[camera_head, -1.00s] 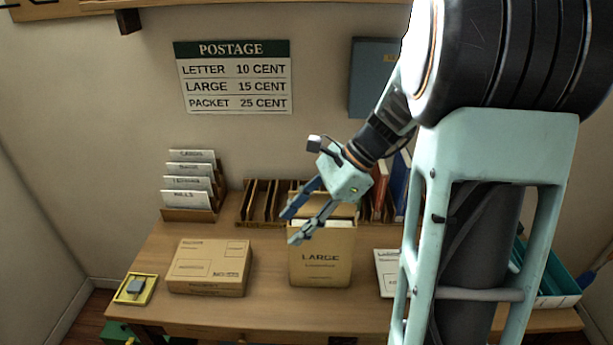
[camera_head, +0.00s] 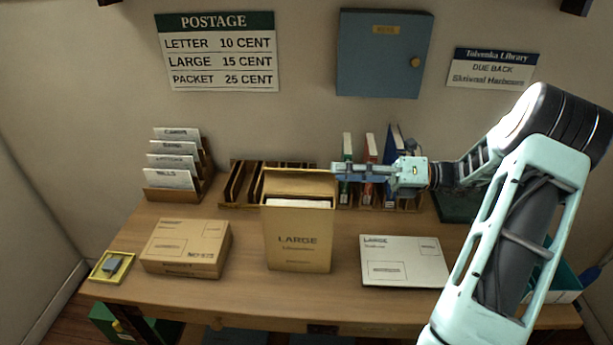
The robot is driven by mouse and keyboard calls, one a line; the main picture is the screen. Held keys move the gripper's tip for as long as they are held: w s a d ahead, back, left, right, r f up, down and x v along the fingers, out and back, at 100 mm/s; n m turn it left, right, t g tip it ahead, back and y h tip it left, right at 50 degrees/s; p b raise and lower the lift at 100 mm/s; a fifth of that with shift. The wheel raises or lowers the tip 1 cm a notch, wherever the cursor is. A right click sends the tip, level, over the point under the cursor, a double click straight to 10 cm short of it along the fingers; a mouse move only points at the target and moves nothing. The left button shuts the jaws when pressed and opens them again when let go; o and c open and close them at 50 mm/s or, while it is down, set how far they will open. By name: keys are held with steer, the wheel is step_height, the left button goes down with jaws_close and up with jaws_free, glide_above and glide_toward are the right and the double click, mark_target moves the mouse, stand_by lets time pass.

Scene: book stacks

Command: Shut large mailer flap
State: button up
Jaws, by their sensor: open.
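The large mailer (camera_head: 298,240) is a tan upright box marked LARGE, standing at the middle of the desk. Its flap (camera_head: 299,185) stands raised at the back of the opening, and white contents show inside the top. My gripper (camera_head: 338,172) is to the right of the flap, pointing left, with its fingertips at or very near the flap's right edge. Whether they touch it I cannot tell. The gripper is seen edge-on, open, with nothing visible between its fingers.
A brown parcel (camera_head: 186,247) and a yellow tray (camera_head: 112,267) lie on the left. A white LARGE envelope (camera_head: 404,260) lies right of the mailer. A letter rack (camera_head: 178,195), wooden slots (camera_head: 236,184) and upright binders (camera_head: 370,170) stand behind. Bare desk shows in front.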

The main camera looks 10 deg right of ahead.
mark_target(296, 171)
steer(key=p+x, duration=0.1)
steer(key=x, duration=0.9)
steer(key=shift+w+a+f, duration=0.1)
steer(key=shift+a, duration=0.2)
steer(key=c, duration=1.1)
